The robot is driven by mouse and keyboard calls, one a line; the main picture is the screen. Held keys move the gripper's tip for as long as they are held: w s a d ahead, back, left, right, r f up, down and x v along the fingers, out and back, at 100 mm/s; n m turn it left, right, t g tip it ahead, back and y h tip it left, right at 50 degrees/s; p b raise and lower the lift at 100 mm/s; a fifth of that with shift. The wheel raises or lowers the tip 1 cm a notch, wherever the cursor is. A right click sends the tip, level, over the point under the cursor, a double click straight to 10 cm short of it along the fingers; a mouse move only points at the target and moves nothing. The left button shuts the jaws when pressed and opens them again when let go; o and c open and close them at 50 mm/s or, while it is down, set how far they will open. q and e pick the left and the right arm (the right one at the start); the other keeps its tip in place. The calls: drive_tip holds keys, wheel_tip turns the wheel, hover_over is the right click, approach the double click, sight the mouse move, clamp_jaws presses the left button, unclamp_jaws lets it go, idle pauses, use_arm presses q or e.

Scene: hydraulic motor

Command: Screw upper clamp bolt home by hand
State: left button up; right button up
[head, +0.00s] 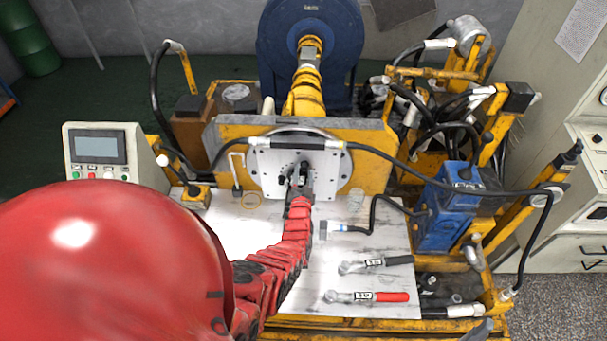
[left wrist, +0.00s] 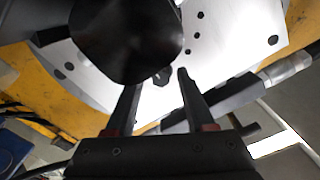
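A silver mounting plate (head: 265,168) with holes stands upright on the yellow frame, and it also fills much of the left wrist view (left wrist: 225,35). My left gripper (head: 303,173) is at the middle of this plate. In the left wrist view its two fingers (left wrist: 160,80) are apart, with a visible gap. A small dark bolt-like head (left wrist: 162,77) shows between and just beyond the fingertips; I cannot tell if either finger touches it. A large dark rounded part (left wrist: 125,42) hides the plate above the left finger. My right gripper is in neither view.
A white work table (head: 335,275) holds two wrenches, one with a black handle (head: 392,261) and one with a red handle (head: 390,296). A black hose (head: 450,187) loops across the right side. A control panel (head: 100,148) stands left.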

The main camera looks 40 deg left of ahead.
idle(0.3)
use_arm(q)
drive_tip(key=shift+p+v, duration=0.35)
drive_tip(key=shift+v, duration=0.5)
drive_tip(key=b+v, duration=0.4)
drive_tip(key=v, duration=1.1)
drive_tip(key=shift+s+d, duration=0.25)
drive_tip(key=shift+s, duration=0.05)
